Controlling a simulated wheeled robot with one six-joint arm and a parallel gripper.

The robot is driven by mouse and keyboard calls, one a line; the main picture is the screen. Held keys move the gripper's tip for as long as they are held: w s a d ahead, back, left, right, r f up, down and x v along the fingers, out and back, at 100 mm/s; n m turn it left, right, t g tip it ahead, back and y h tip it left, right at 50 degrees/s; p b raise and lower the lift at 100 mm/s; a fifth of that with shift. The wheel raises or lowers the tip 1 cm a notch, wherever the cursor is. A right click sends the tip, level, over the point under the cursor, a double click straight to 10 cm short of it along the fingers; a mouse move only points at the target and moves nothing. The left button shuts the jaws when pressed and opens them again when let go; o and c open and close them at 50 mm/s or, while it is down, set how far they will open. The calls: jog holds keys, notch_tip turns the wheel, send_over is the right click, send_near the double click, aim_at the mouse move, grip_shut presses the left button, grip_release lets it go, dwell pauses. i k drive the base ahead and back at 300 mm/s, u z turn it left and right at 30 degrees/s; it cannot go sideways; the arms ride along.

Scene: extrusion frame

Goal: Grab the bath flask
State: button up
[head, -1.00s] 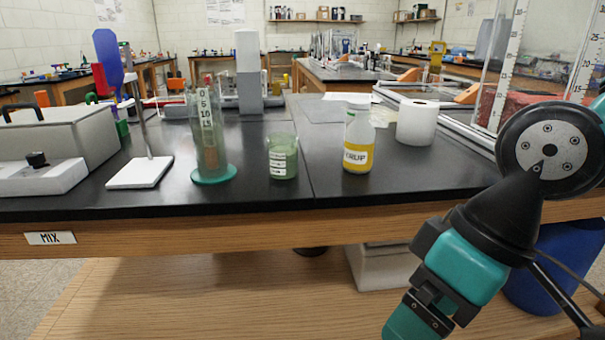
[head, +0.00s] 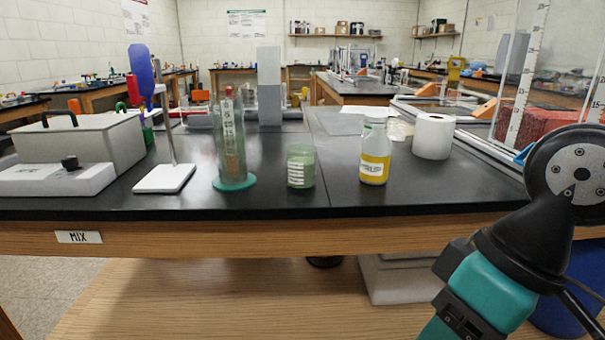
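I cannot pick out a flask marked as the bath flask in the head view. On the black bench (head: 270,199) stand a tall clear cylinder (head: 232,150) on a green foot, a greenish jar (head: 301,167) with a white label, and a white-capped bottle (head: 375,148) with a yellow label. All three are upright and apart from each other. My arm is at the lower right, in front of the bench and away from these vessels. My gripper's fingers do not show.
A grey box (head: 85,140) and a white device (head: 58,178) with a black knob stand at the left, beside a stand with a white base (head: 164,178). A white roll (head: 432,136) is right of the bottle. Clear panels and a red block (head: 560,121) are at the right.

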aim_at(301, 158)
jog(key=k, duration=0.45)
jog(key=u, duration=1.9)
jog(key=i, duration=1.55)
jog(key=z, duration=2.5)
